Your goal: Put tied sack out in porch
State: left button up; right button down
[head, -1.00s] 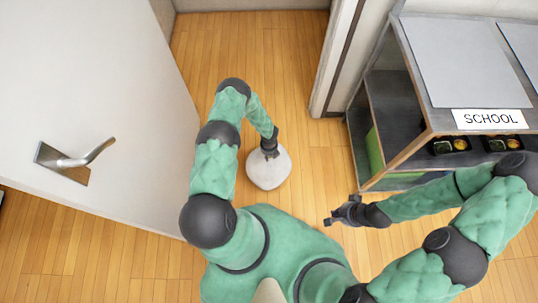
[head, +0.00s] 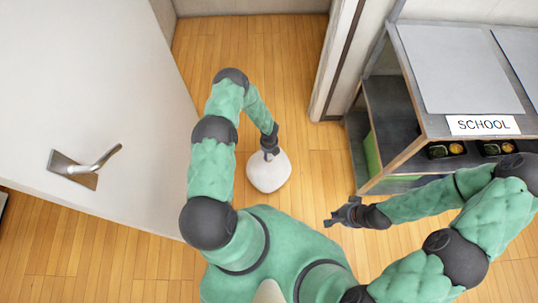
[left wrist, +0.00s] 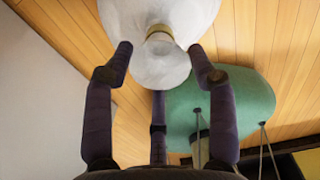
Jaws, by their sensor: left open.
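The white tied sack (head: 268,174) stands on the wooden floor in the head view, just ahead of my body. My left gripper (head: 269,152) is over its top. In the left wrist view the sack (left wrist: 150,12) has a tan band (left wrist: 158,33) round its neck, with a flared top above the band. My left gripper (left wrist: 161,50) is open there, its fingers on either side of the gathered top. I cannot tell whether they touch it. My right gripper (head: 345,214) is empty, low in front of the shelf; its jaw opening is unclear.
A white door (head: 90,90) with a metal handle (head: 85,167) stands open at left. A doorway post (head: 335,60) is ahead right. A shelf unit (head: 460,60) labelled SCHOOL, with bento trays (head: 446,150), stands at right. The floor (head: 245,50) beyond the sack is clear.

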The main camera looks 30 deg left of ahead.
pick_arm(q)
notch_tip(320, 180, up, 5)
jog(key=shift+f+p, duration=0.2)
jog(key=shift+p, duration=0.45)
jog(key=shift+s+d+r, duration=0.2)
jog(key=shift+d, duration=0.05)
jog(key=s+d+r+n+h, duration=0.2)
jog(key=s+d+r+n, duration=0.2)
jog(key=d+n, duration=0.3)
jog(key=s+d+r+n+h, duration=0.2)
jog(key=s+d+r+n, duration=0.25)
jog(key=d+n, duration=0.3)
jog(key=s+d+r+n, duration=0.3)
jog(key=s+r+n, duration=0.5)
jog(key=n, duration=0.8)
jog(key=shift+r+n, duration=0.35)
